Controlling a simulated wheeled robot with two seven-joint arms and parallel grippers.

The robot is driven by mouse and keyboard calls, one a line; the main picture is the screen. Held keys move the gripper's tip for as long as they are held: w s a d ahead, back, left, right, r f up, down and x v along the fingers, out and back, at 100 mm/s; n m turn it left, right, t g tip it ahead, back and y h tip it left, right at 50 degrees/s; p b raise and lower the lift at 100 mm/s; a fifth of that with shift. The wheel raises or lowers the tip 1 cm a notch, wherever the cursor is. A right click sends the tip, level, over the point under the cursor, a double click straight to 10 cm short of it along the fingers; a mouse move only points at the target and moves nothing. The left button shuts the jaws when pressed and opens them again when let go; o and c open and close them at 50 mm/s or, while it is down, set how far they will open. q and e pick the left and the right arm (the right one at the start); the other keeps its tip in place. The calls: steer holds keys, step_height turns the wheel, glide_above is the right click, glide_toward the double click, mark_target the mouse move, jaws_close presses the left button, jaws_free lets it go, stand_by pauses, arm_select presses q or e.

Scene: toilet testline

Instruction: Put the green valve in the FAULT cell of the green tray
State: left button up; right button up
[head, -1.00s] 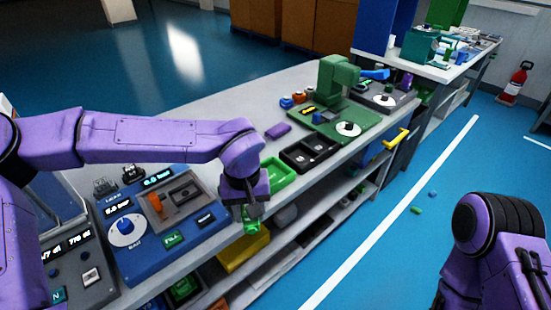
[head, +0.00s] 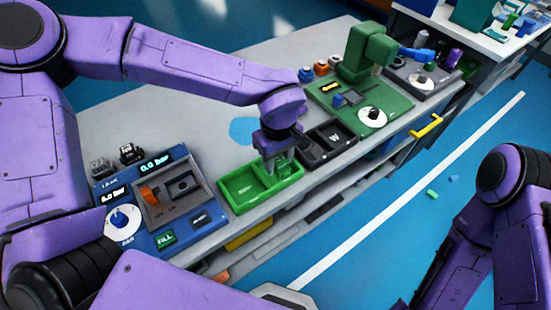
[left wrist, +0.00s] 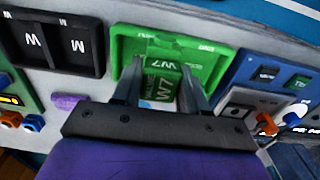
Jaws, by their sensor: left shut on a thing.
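The green valve (left wrist: 160,85), marked W7, is held between the fingers of my left gripper (left wrist: 162,92), which is shut on it. The green tray (head: 231,205) lies near the bench's front edge in the head view. It also shows in the left wrist view (left wrist: 124,45), behind the valve. In the head view my left gripper (head: 274,166) is over the tray's right-hand cell; the valve is hard to make out there. I cannot tell whether it touches the tray floor. The small cell labels are unreadable. My right gripper is out of view.
A black tray marked W and M (left wrist: 56,42) adjoins the green tray. The blue panel with dials (head: 150,210) stands on its left. A green press (head: 365,50) stands farther right. A purple block (left wrist: 64,102) lies behind the trays. The bench top behind them is mostly clear.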

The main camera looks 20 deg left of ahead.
arm_select(q)
steer(key=w+f, duration=0.2)
steer(key=w+a+f, duration=0.1)
steer(key=w+f, duration=0.1)
steer(key=f, duration=0.1)
steer(key=shift+w+a, duration=0.2)
steer(key=shift+w, duration=0.15)
steer(key=shift+w+a+f, duration=0.1)
steer(key=shift+a+f, duration=0.05)
steer(key=shift+f, duration=0.15)
steer(key=shift+s+a+f+p, duration=0.1)
steer(key=shift+f+p, duration=0.05)
steer(key=shift+f, duration=0.5)
steer(key=shift+s+f+p, duration=0.1)
steer(key=shift+f+p, duration=0.05)
steer(key=shift+f, duration=0.8)
steer(key=shift+w, duration=0.3)
steer(key=o, duration=1.1)
steer(key=shift+s+f, duration=0.15)
steer(key=shift+o, duration=0.2)
step_height(320, 180, up, 12)
steer(key=shift+r, duration=0.2)
